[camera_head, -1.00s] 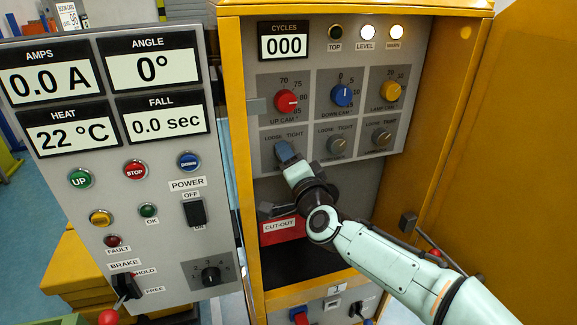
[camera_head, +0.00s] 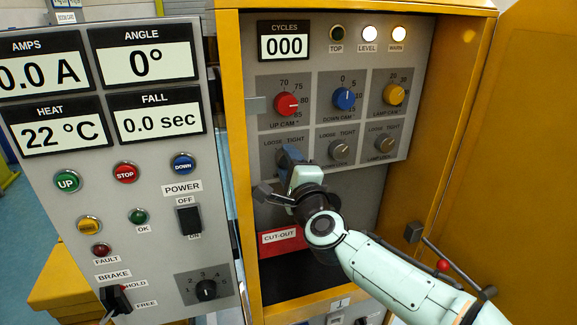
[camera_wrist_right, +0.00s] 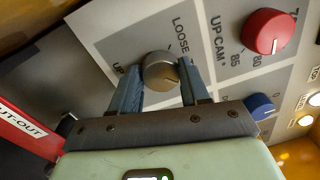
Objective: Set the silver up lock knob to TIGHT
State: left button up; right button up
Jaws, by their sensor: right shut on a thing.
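The silver up lock knob (camera_wrist_right: 161,71) sits on a grey plate below the red UP CAM knob, with LOOSE printed near it in the right wrist view. My right gripper (camera_wrist_right: 161,82) has one blue-grey finger on each side of it and is shut on it. In the head view my right gripper (camera_head: 289,157) covers the knob, and the words LOOSE and TIGHT show just above. I cannot make out which word the knob points to. My left gripper is not in view.
The red UP CAM knob (camera_head: 287,105) is just above my right gripper. Two more silver knobs (camera_head: 339,151) sit to the right. A red CUT-OUT label (camera_head: 283,241) is below. The yellow cabinet door (camera_head: 515,150) stands at the right, the meter panel (camera_head: 150,240) at the left.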

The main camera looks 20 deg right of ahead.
dwell(0.4)
jog(key=o, duration=1.1)
jog(key=shift+c, duration=0.2)
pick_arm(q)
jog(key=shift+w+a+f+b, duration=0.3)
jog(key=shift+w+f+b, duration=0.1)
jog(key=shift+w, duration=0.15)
pick_arm(e)
jog(key=s, duration=1.3)
jog(key=shift+s+d+f, duration=0.2)
jog(key=shift+d+f, duration=0.05)
jog(key=shift+f, duration=0.15)
